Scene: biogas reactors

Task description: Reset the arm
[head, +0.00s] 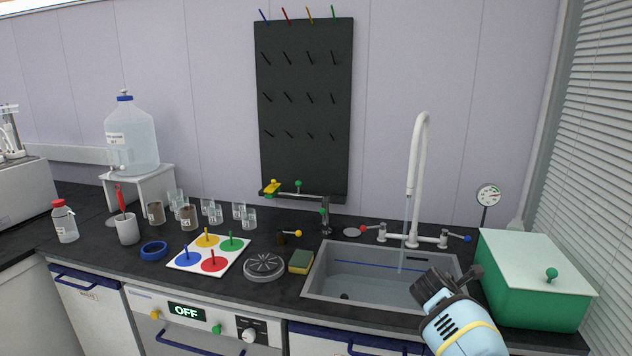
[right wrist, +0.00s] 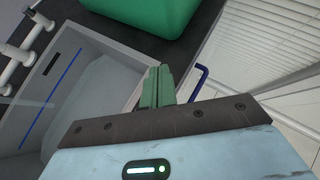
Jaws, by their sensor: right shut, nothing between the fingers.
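My right arm (head: 455,315) reaches in from the bottom right of the head view, in front of the sink's right front corner. In the right wrist view my right gripper (right wrist: 158,72) has its two greenish fingers together with nothing between them. They are over the counter's front edge, beside the sink (right wrist: 65,90) and apart from the green box (right wrist: 150,12). My left gripper and arm do not show in either view.
The sink (head: 335,270) has a tall white tap (head: 418,160) with a thin stream falling from it. The green box (head: 530,290) with a pale lid stands right of the sink. A sponge (head: 301,262), peg board (head: 209,253), beakers and bottles crowd the counter's left.

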